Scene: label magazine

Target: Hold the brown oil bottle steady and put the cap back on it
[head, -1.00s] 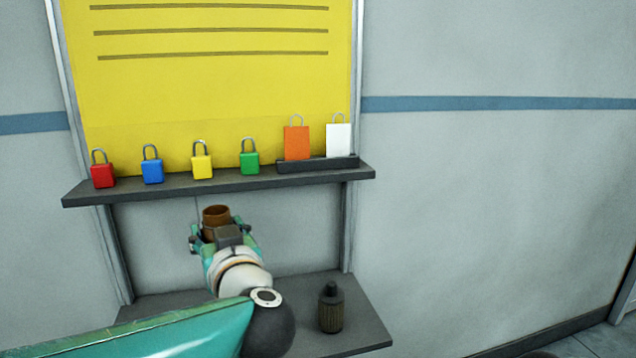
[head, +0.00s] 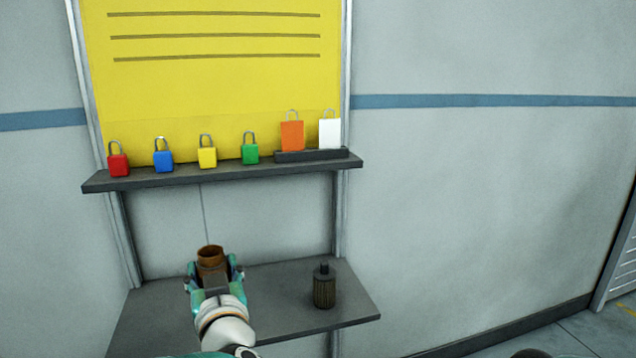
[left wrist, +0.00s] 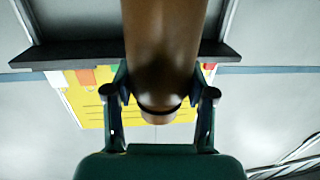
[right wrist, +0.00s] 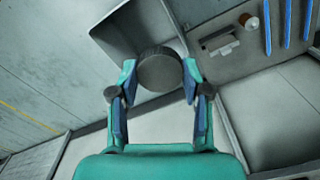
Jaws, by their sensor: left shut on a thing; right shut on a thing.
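The brown oil bottle (head: 211,256) is in my left gripper (head: 214,276), in front of the lower shelf in the head view. Its top is open, with no cap on it. The left wrist view shows the brown bottle (left wrist: 160,45) between the shut fingers (left wrist: 160,98). My right gripper (right wrist: 157,88) is shut on a dark round cap (right wrist: 160,68) in the right wrist view.
A dark ribbed bottle (head: 324,286) stands on the lower shelf (head: 275,315), right of my left gripper. The upper shelf (head: 225,177) carries several coloured padlocks, an orange tag (head: 292,136) and a white tag (head: 329,134). The wall at right is clear.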

